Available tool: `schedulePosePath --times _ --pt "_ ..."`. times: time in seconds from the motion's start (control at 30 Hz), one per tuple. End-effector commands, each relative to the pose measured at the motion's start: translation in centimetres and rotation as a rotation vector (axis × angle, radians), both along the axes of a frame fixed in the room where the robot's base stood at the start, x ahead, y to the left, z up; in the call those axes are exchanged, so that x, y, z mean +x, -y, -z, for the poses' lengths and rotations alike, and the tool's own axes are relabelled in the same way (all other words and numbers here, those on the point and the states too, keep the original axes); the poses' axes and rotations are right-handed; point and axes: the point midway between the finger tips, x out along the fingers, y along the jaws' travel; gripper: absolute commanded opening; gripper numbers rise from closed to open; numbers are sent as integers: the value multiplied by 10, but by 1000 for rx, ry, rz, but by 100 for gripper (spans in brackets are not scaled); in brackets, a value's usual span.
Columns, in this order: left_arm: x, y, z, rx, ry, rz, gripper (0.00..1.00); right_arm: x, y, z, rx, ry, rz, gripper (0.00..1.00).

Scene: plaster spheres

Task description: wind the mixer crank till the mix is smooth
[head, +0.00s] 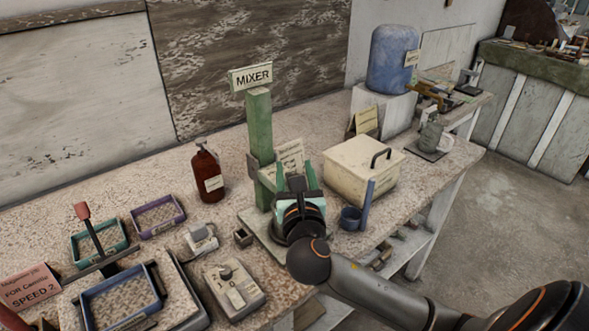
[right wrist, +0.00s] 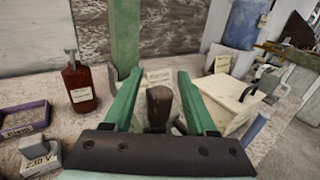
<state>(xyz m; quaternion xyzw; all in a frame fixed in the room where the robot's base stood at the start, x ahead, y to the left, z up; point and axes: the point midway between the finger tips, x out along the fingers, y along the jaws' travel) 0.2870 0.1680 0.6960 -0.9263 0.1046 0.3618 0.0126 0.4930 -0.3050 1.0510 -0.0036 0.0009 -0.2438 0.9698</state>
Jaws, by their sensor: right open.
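The mixer is a green post (head: 260,130) with a MIXER sign (head: 251,77) on top, standing on a pale base at the middle of the bench. My right gripper (head: 296,172) is in front of the post, its two green fingers apart and pointing toward it. In the right wrist view, a dark upright knob (right wrist: 159,104), apparently the crank handle, shows between the open fingers. I cannot tell whether they touch it. In the head view my gripper hides the crank, and the mix cannot be seen. My left gripper is not in view.
A brown bottle (head: 208,173) stands left of the post. A cream box (head: 362,172) with a black handle and a blue cup (head: 351,218) stand close on the right. Trays, including a purple one (head: 157,216), and a grey device (head: 235,289) fill the left front.

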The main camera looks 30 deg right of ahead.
Motion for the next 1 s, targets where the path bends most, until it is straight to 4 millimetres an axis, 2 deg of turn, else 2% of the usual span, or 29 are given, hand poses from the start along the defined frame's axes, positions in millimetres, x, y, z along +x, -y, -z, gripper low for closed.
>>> schedulePosePath --times 0.13,0.63,1.0 --pt "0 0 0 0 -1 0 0 0 0 0 0 0 0 57" --pt "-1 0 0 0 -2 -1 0 0 0 0 1 0 0 1" --pt "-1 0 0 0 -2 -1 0 0 0 0 0 0 -2 0"
